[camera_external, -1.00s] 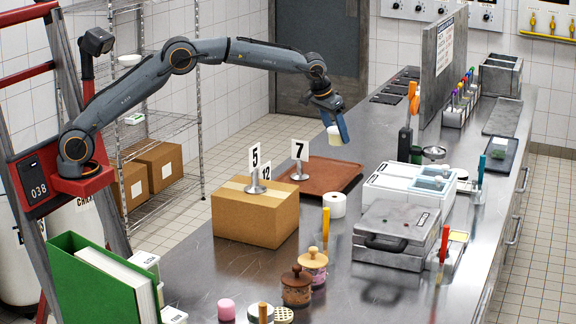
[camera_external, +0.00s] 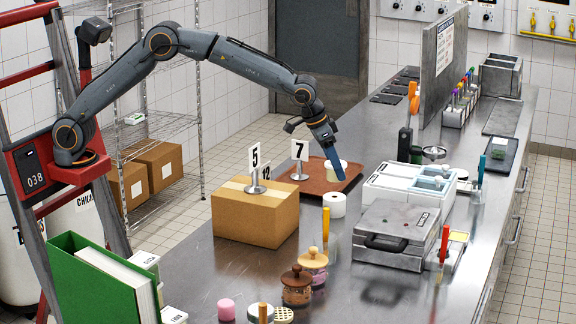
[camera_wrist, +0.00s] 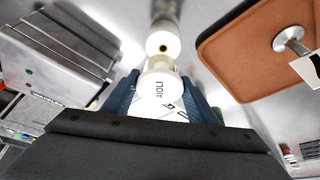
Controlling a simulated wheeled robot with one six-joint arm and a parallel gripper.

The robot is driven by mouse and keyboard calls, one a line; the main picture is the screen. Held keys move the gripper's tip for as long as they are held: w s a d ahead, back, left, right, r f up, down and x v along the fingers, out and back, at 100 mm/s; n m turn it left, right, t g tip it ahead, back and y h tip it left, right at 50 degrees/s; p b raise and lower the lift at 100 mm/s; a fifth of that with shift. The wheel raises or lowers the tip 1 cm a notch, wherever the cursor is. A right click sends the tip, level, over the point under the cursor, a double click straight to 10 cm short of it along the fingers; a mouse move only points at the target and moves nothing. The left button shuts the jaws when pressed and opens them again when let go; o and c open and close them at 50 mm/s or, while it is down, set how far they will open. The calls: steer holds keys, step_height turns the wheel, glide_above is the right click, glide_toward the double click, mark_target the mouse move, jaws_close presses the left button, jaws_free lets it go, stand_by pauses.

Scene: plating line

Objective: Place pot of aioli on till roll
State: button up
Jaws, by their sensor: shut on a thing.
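My gripper (camera_external: 335,169) is shut on the pot of aioli (camera_external: 341,165), a small pale pot. In the wrist view the pot (camera_wrist: 158,92) sits between the blue fingers, with lettering on its side. The white till roll (camera_external: 338,205) stands upright on the steel counter, below and just in front of the pot in the outside view. In the wrist view the till roll (camera_wrist: 162,43) shows its round end with a dark core hole, just beyond the pot. The pot appears above the roll and apart from it, though the gap is hard to judge.
A brown tray (camera_external: 316,190) with a number 7 stand (camera_external: 299,158) lies behind the roll. A cardboard box (camera_external: 255,222) with a number 5 stand is to the left. A white container unit (camera_external: 385,195) and a grey press (camera_external: 397,235) are to the right.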

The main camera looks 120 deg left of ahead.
mark_target(335, 181)
steer(key=shift+f+p, duration=0.85)
steer(key=shift+f, duration=1.8)
steer(key=shift+f, duration=0.15)
steer(key=o, duration=1.1)
steer(key=shift+r, duration=0.25)
steer(key=b+v, duration=0.4)
steer(key=v, duration=0.7)
steer(key=shift+s+d+r, duration=0.1)
steer(key=shift+s+r, duration=0.05)
steer(key=shift+r, duration=0.2)
